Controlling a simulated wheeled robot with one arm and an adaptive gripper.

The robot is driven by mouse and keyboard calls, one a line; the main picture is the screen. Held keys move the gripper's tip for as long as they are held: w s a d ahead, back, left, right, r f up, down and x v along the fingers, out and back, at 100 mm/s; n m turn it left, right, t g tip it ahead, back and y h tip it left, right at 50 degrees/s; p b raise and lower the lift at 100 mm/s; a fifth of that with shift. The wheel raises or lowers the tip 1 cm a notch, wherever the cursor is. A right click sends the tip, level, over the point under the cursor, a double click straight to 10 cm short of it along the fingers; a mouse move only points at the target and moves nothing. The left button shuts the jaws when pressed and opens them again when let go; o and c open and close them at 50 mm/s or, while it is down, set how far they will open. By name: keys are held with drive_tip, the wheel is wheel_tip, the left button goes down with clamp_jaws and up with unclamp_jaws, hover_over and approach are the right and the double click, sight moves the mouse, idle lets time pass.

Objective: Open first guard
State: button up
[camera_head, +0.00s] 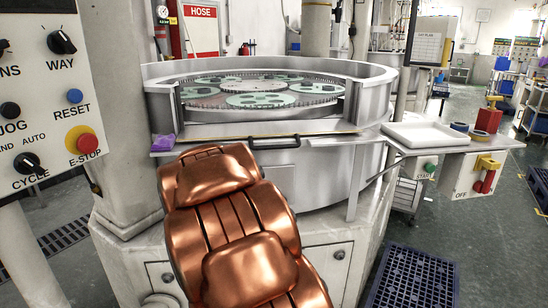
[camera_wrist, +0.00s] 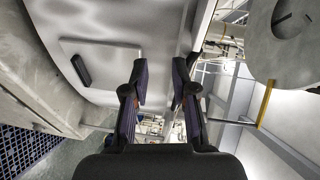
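A round grey lapping machine tub (camera_head: 330,165) stands in the middle of the head view. At its front, a low guard panel (camera_head: 215,131) with a yellow edge lies below a gap in the tub wall. A black bar handle (camera_head: 275,142) is on its front; my copper-coloured arm covers part of the area below. In the wrist view, a black handle (camera_wrist: 81,70) sits on a pale panel (camera_wrist: 110,62), left of my gripper (camera_wrist: 159,72). My gripper is open and empty, apart from that handle. It is hidden in the head view.
A control panel (camera_head: 42,95) stands close at left. At right are a side shelf with a white tray (camera_head: 425,134), a red box (camera_head: 488,120) and switch boxes (camera_head: 478,176). A blue pallet (camera_head: 415,280) lies on the floor at right.

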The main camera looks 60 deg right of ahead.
sight(274, 148)
drive_tip(key=s+d+r+m+g+h+b, duration=0.1)
drive_tip(key=s+d+r+m+g+h, duration=0.1)
drive_tip(key=s+d+m+h, duration=0.5)
drive_tip(key=shift+w+d+r+n+y+p, duration=0.15)
drive_tip(key=shift+w+d+r+n+y, duration=0.35)
drive_tip(key=shift+d, duration=0.8)
drive_tip(key=shift+w+d+r+n+y+p, duration=0.2)
drive_tip(key=shift+w+d, duration=0.55)
drive_tip(key=shift+d, duration=0.5)
drive_tip(key=shift+w+d+r+n+y+p, duration=0.15)
drive_tip(key=shift+w+d+n+y, duration=0.35)
drive_tip(key=shift+d, duration=0.8)
drive_tip(key=shift+w, duration=0.1)
drive_tip(key=shift+c, duration=0.2)
clamp_jaws()
